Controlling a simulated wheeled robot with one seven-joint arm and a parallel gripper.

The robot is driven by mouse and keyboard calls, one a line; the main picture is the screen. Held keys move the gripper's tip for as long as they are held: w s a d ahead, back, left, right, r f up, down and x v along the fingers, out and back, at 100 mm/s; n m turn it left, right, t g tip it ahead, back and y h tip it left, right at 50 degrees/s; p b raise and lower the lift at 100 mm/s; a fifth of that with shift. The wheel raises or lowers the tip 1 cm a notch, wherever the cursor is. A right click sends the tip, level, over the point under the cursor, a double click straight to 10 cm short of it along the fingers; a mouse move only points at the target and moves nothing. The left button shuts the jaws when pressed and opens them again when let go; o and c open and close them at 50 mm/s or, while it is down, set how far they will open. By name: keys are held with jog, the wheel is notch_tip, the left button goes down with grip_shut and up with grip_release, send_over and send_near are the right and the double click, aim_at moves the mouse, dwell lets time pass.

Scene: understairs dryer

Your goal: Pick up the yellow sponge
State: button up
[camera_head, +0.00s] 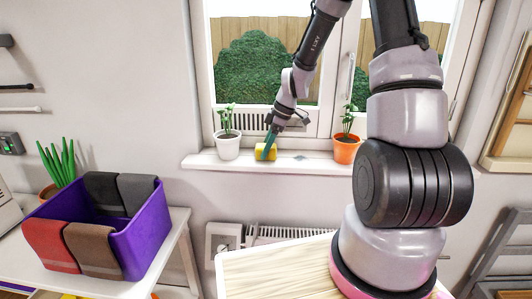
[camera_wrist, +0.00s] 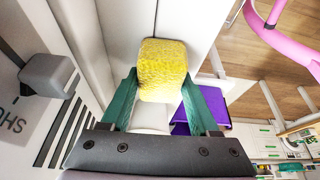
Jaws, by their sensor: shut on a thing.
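The yellow sponge (camera_head: 266,153) is at the window sill (camera_head: 215,162), between two potted plants. It also shows in the wrist view (camera_wrist: 163,70), between the green fingers. My gripper (camera_head: 269,148) reaches down from above and is shut on the sponge. In the wrist view, my gripper (camera_wrist: 158,90) has one finger on each side of the sponge. I cannot tell whether the sponge still touches the sill.
A white pot with a plant (camera_head: 228,147) stands close left of the sponge, and an orange pot (camera_head: 346,149) stands to the right. The window is behind. A purple bin (camera_head: 150,235) with cloths over its rim sits on a table at lower left.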

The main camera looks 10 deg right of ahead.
jog(key=shift+r, duration=0.1)
notch_tip(320, 180, up, 10)
jog(key=shift+f, duration=0.1)
dwell(0.3)
